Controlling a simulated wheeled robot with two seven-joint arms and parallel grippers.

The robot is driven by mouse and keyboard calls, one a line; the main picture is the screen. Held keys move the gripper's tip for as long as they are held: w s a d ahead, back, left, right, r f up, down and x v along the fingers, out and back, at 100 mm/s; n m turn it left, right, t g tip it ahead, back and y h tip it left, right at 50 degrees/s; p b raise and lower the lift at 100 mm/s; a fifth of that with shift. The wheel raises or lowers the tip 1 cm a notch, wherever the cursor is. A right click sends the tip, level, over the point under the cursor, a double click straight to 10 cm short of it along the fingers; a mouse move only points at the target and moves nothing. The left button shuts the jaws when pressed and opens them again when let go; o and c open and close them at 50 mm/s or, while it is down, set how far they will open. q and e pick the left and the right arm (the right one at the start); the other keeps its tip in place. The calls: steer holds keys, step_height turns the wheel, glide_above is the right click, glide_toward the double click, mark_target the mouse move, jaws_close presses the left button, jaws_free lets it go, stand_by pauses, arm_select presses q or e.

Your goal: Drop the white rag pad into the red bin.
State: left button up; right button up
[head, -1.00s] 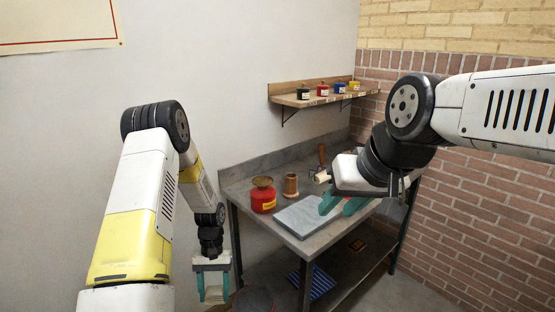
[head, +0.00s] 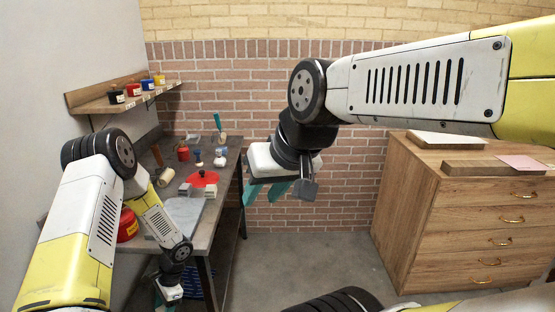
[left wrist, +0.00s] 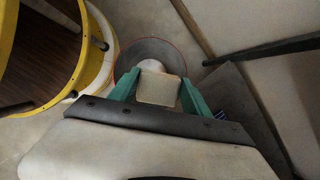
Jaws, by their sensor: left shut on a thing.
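The white rag pad (left wrist: 160,88) shows in the left wrist view, pale and squarish, between the teal fingers of my left gripper (left wrist: 159,92). The gripper is shut on it. Behind the pad in that view is a round bin (left wrist: 132,54) with a thin red rim and a grey inside; the pad overlaps its opening, and how high it is above it I cannot tell. In the head view my left gripper (head: 170,290) hangs low at the bottom left, and the bin does not show clearly there. My right gripper (head: 264,192) is open and empty, in the air.
A grey workbench (head: 228,168) carries a red can (head: 127,227), a red lid-like piece (head: 202,179) and several tools. A wall shelf (head: 105,106) holds small ink pots. A wooden drawer chest (head: 400,215) stands right. The floor (head: 300,255) between is clear.

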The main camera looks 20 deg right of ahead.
arm_select(q)
steer(key=shift+a+f, duration=0.1)
steer(key=shift+f, duration=2.75)
steer(key=o, duration=1.4)
steer(key=v, duration=0.7)
steer(key=shift+d+r, duration=0.25)
steer(key=shift+r, duration=0.1)
